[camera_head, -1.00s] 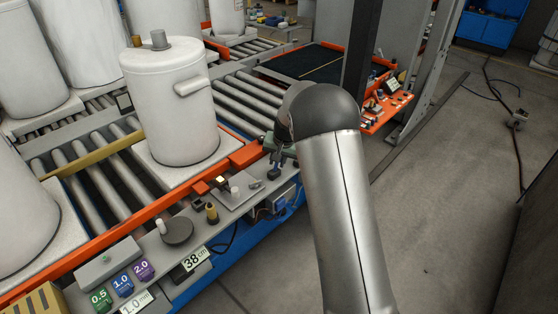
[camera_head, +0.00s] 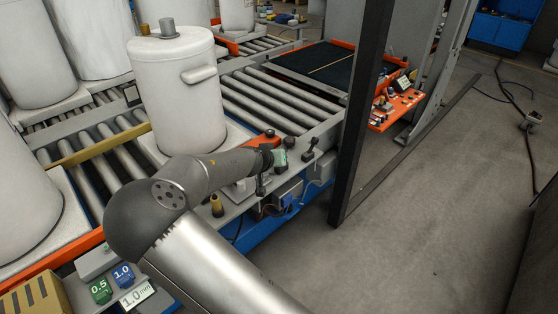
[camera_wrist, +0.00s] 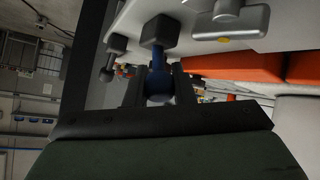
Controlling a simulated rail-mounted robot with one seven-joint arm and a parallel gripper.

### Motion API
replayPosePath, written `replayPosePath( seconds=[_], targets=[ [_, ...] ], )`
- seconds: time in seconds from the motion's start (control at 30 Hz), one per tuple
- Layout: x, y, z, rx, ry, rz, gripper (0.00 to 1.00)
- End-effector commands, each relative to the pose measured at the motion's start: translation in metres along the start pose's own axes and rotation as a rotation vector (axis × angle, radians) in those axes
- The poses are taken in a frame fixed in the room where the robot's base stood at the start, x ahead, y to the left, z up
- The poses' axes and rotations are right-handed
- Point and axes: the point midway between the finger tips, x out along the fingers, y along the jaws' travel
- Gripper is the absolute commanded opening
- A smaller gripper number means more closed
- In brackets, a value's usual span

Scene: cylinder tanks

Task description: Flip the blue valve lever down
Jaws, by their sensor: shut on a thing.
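The blue valve lever (camera_wrist: 159,85) shows in the wrist view as a blue ball on a short shaft, joined to a dark grey block on the light panel. My gripper (camera_wrist: 157,76) is shut on the lever, with one dark finger on each side of the ball. In the head view my gripper (camera_head: 277,160) is at the panel beside the conveyor, at the end of my arm. The lever cannot be made out there.
A second lever (camera_wrist: 107,73) with a dark knob is close on the left in the wrist view. A grey fitting (camera_wrist: 235,22) is on the right. In the head view a white tank (camera_head: 178,90) stands on the conveyor behind my arm. A dark post (camera_head: 358,120) rises to the right.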

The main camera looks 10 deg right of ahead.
Motion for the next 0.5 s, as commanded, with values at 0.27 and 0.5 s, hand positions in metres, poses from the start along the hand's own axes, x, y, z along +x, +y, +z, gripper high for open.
replayPosePath(
  seconds=[0.27,0.5],
  targets=[
    [-0.0011,-0.0041,0.0051,-0.033,0.085,0.054,0.00],
    [-0.0019,-0.0040,0.0053,-0.039,0.104,0.068,0.00]
  ],
)
